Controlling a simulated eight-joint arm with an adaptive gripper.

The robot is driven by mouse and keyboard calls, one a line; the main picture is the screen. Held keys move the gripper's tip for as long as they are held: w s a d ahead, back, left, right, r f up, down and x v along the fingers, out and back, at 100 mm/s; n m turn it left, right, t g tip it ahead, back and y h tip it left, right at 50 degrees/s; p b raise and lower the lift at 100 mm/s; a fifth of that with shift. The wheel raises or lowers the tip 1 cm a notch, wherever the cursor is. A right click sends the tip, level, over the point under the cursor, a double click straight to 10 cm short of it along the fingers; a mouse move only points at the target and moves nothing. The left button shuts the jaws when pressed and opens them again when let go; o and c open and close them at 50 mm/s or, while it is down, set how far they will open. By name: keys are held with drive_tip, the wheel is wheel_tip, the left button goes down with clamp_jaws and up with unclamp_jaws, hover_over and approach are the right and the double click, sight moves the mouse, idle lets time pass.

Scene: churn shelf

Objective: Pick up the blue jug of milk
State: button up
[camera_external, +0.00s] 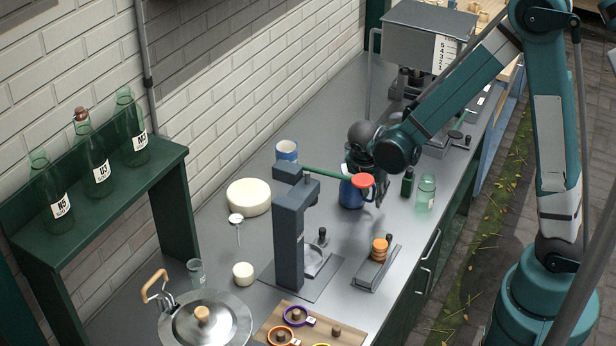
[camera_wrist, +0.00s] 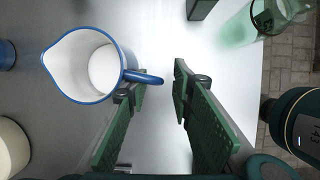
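The blue jug (camera_external: 349,194) stands upright on the grey counter, partly hidden behind the green lever and its red knob in the external view. In the wrist view the jug (camera_wrist: 85,66) shows from above, with a blue rim, a spout at upper left and a white inside. I cannot tell whether the pale disc inside is milk or the bottom. Its blue handle points right, its end between the green fingers of my gripper (camera_wrist: 159,82). The fingers are apart, with a gap beside the handle. In the external view my gripper (camera_external: 377,190) is just right of the jug.
A dark lever press (camera_external: 290,235) stands in front of the jug. A small dark green bottle (camera_external: 407,182) and a clear green jar (camera_external: 426,193) stand close on the right. A blue-and-white cup (camera_external: 286,151) and a cheese wheel (camera_external: 249,197) are left.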

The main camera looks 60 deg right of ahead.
drive_tip(key=shift+c, duration=0.6)
clamp_jaws()
drive_tip(key=shift+r, duration=0.3)
wheel_tip(320, 180, up, 9)
drive_tip(key=shift+p, duration=0.45)
idle(0.5)
drive_tip(key=shift+r, duration=0.2)
idle(0.6)
